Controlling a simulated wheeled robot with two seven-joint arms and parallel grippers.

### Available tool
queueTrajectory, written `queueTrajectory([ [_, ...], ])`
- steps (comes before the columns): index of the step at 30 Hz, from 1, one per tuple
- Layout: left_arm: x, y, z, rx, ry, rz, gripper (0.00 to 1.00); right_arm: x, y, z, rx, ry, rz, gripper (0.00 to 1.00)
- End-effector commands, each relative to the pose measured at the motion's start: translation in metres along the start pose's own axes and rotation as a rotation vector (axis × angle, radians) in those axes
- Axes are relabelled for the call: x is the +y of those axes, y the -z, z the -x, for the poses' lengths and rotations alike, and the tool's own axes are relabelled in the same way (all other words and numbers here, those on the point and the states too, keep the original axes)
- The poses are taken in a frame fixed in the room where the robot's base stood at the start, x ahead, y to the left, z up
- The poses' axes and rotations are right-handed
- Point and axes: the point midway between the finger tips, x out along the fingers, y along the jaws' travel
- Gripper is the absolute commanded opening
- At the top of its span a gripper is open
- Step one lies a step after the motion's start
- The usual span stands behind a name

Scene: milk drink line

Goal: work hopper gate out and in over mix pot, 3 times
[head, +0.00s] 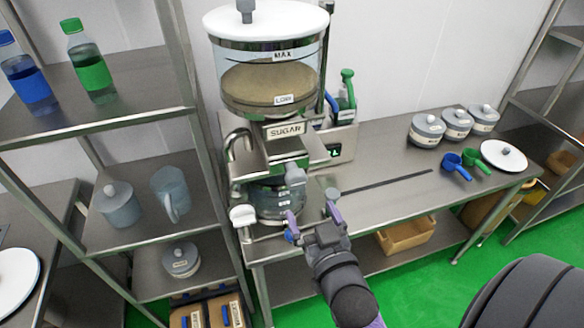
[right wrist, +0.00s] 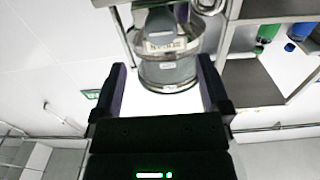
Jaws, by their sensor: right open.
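The sugar hopper (head: 268,88) is a clear drum with a white lid, part filled with brown grains, above a "SUGAR" label. Below the label a grey handle-like part (head: 295,175) sticks out in front; I take it for the gate handle. How far the gate is out is unclear. The clear mix pot (head: 268,204) stands under the hopper, partly hidden. My right gripper (head: 312,214) is open and empty, in front of and right of the pot, apart from the handle. In the right wrist view its jaws (right wrist: 163,78) frame a blurred labelled vessel (right wrist: 170,72). My left gripper is out of view.
A steel shelf rack (head: 150,130) with bottles and jugs stands close on the left. The bench middle is mostly clear.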

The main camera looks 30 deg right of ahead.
Motion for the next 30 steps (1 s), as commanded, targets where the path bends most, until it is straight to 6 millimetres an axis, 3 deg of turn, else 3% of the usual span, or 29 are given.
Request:
queueTrajectory([
  [2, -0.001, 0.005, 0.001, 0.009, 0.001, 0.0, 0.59, 0.0, 0.001, 0.004, -0.001, 0.003, 0.0, 0.97],
  [4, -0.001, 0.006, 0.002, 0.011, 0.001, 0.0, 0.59, -0.001, 0.001, -0.005, 0.003, 0.005, 0.0, 0.97],
  [9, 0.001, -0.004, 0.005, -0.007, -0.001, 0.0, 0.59, -0.001, 0.002, -0.047, 0.003, 0.003, 0.001, 0.97],
  [15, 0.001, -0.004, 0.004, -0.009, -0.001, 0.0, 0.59, -0.001, 0.001, -0.082, 0.002, 0.004, 0.001, 0.97],
  [26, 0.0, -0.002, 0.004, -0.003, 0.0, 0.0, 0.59, -0.001, 0.0, -0.092, -0.001, 0.003, 0.0, 0.97],
  [30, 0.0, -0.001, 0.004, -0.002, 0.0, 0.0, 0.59, -0.001, 0.0, -0.092, -0.001, 0.003, 0.0, 0.72],
])
